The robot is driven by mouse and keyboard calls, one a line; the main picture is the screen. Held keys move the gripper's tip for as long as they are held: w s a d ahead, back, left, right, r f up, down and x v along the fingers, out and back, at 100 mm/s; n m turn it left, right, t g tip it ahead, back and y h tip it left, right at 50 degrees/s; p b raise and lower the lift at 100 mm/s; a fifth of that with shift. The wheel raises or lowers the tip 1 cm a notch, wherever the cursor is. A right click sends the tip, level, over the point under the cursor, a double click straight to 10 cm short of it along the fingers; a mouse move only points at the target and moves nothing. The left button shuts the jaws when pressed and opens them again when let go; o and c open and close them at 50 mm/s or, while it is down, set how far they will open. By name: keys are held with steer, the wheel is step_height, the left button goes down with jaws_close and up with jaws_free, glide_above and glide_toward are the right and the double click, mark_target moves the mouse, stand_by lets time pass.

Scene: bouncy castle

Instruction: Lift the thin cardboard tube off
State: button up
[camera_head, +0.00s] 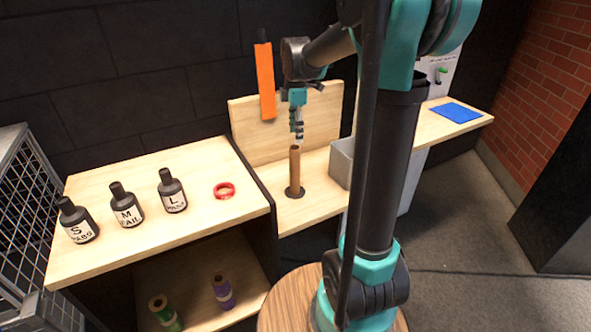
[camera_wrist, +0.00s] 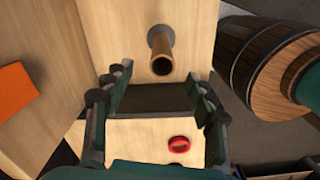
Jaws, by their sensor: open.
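The thin cardboard tube (camera_head: 295,172) is brown and hollow. It stands upright on a dark round base (camera_head: 295,192) on the light wood surface. In the wrist view the tube (camera_wrist: 162,56) is seen from above, its open end towards the camera, beyond the fingers. My gripper (camera_head: 298,138) is above the tube's top in the head view. It is open and empty; in the wrist view its two fingers (camera_wrist: 160,98) are spread wide at left and right. The tube does not appear to be between the fingers.
An orange panel (camera_head: 265,80) hangs behind. A grey bin (camera_head: 342,160) is right of the tube.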

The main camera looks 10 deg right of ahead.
mark_target(295, 166)
step_height(295, 166, down, 9)
steer(key=shift+r, duration=0.2)
steer(key=shift+s+a+f, duration=0.15)
steer(key=shift+f, duration=1.25)
steer(key=shift+s+a+f, duration=0.1)
steer(key=shift+f, duration=1.25)
steer(key=shift+c, duration=0.5)
steer(key=c, duration=1.1)
steer(key=shift+o, duration=0.2)
steer(key=shift+r, duration=0.1)
step_height(295, 166, up, 20)
